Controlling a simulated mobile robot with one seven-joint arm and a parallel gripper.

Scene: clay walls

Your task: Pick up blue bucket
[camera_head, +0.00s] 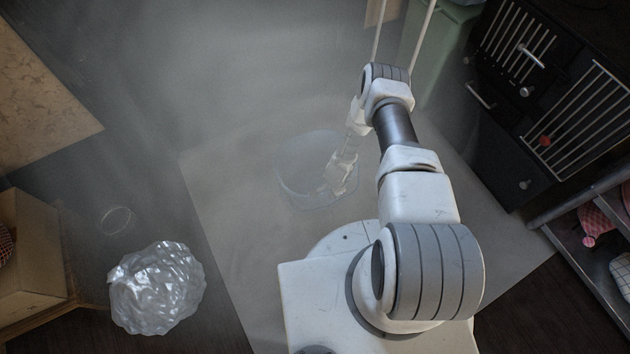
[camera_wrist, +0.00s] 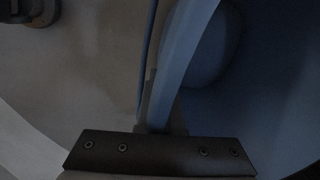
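The blue bucket (camera_head: 296,181) looks pale and hazy in the head view. It stands on the light floor mat, with its round opening upward. My gripper (camera_head: 336,184) reaches down at the right side of its opening. In the wrist view the blue bucket (camera_wrist: 195,35) fills the right side, and its rim runs down into my gripper (camera_wrist: 160,108). The fingers are close together with the bucket wall between them. The fingertips themselves are mostly hidden by the rim.
A crumpled silvery bag (camera_head: 157,288) and a cardboard box (camera_head: 28,255) lie at the left. A green bin (camera_head: 440,50) and a black cabinet (camera_head: 520,95) stand at the upper right. A metal shelf (camera_head: 590,265) is at the right. The mat (camera_head: 225,220) left of the bucket is clear.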

